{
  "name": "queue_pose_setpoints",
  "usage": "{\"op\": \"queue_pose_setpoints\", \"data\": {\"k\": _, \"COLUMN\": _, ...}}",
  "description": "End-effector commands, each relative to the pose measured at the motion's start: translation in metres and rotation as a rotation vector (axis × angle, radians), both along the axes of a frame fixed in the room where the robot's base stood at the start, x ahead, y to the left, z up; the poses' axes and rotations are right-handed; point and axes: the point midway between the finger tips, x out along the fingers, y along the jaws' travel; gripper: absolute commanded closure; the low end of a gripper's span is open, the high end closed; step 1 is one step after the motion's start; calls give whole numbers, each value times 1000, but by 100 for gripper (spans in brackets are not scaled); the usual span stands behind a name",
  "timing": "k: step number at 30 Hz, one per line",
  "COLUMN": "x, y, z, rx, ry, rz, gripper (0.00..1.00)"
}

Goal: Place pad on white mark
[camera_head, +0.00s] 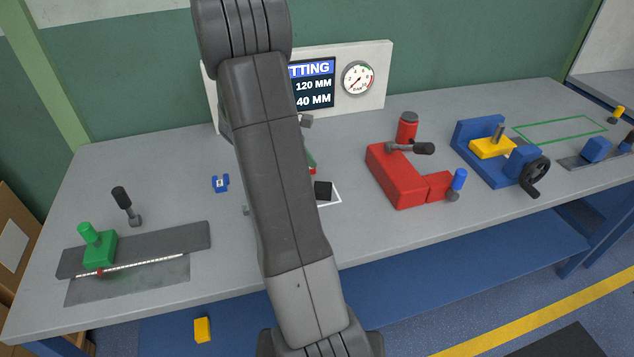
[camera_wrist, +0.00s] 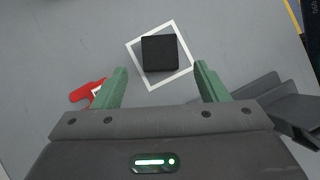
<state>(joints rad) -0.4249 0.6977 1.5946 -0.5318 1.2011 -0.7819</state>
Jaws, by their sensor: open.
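The pad, a small black square block (camera_wrist: 160,54), lies on the grey bench inside a white square outline, the white mark (camera_wrist: 137,74). In the wrist view the pad sits within the outline, turned slightly against it and closer to its upper side. In the head view the pad (camera_head: 323,190) and part of the mark (camera_head: 336,203) show just right of my arm, which hides the rest. My gripper (camera_wrist: 160,80) is open, its two green fingers apart, one to each side below the pad.
A red part (camera_wrist: 88,93) lies near the left finger. On the bench (camera_head: 115,165) stand a red clamp (camera_head: 395,178) and a blue vise (camera_head: 478,160) at right, a green stop on a ruled rail (camera_head: 100,249) at left, and a small blue piece (camera_head: 220,184). A display panel stands behind.

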Motion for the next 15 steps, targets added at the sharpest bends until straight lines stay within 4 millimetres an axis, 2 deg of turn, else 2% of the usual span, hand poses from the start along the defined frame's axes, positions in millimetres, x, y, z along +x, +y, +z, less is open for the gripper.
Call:
{"op": "queue_pose_setpoints", "data": {"k": 6, "x": 2, "y": 23, "z": 35, "rx": 1, "ry": -1, "rz": 1, "gripper": 33}}
{"op": "queue_pose_setpoints", "data": {"k": 10, "x": 2, "y": 30, "z": 46, "rx": 1, "ry": 0, "rz": 0, "gripper": 33}}
{"op": "queue_pose_setpoints", "data": {"k": 15, "x": 2, "y": 32, "z": 50, "rx": 0, "ry": 2, "rz": 0, "gripper": 33}}
